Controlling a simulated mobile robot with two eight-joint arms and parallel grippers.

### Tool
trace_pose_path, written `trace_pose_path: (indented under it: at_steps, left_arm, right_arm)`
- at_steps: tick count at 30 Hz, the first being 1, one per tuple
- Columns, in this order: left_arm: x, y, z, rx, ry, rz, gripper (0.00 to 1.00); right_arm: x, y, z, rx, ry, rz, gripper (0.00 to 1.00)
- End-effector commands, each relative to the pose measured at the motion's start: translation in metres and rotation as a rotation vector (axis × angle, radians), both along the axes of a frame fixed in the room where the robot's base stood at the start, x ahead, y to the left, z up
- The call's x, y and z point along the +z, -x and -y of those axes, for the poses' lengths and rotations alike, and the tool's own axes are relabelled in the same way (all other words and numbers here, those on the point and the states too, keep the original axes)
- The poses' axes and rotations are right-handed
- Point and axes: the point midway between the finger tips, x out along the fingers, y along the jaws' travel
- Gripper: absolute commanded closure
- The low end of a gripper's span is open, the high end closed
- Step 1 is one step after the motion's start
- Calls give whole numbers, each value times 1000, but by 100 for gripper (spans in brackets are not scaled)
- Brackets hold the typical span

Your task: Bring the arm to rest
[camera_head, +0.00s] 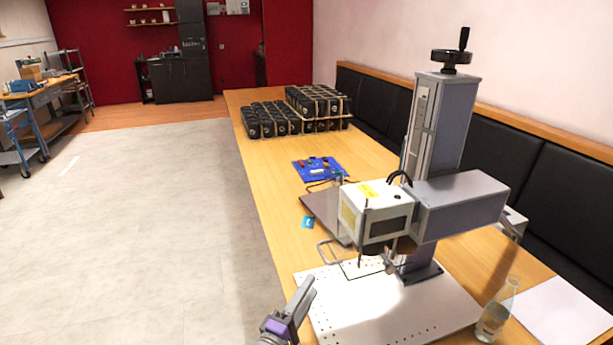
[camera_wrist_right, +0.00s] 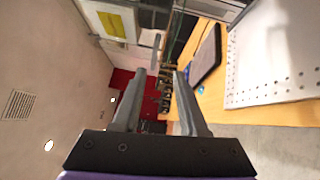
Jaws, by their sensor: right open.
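My right gripper (camera_head: 303,295) shows at the bottom of the head view, beside the left front edge of the laser marker's white perforated base plate (camera_head: 340,315). In the right wrist view its two grey fingers (camera_wrist_right: 160,82) stand apart with nothing between them. The laser marker's white head (camera_head: 385,217) hangs above the plate, on a grey column (camera_head: 440,125) with a black crank on top. My left gripper is in neither view.
A blue mat (camera_head: 320,169) and black boxes (camera_head: 285,117) are farther along the wooden table (camera_head: 255,150). The floor (camera_head: 130,230) at left is clear.

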Motion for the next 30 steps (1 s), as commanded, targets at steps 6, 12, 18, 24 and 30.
trace_pose_path:
  at_steps: [6, 12, 18, 24, 30]
  left_arm:
    - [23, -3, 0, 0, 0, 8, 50]
    - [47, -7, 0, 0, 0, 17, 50]
    - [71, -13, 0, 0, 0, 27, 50]
    - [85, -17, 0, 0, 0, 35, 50]
    - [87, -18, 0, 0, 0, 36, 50]
  right_arm:
    - [-21, 24, 114, -164, -283, -240, 58]
    - [-55, 100, 191, -342, -733, -444, 58]
    - [-72, 176, 203, -468, -1220, -511, 58]
    - [-72, 211, 187, -512, -1558, -484, 58]
    - [-72, 218, 180, -518, -1656, -470, 58]
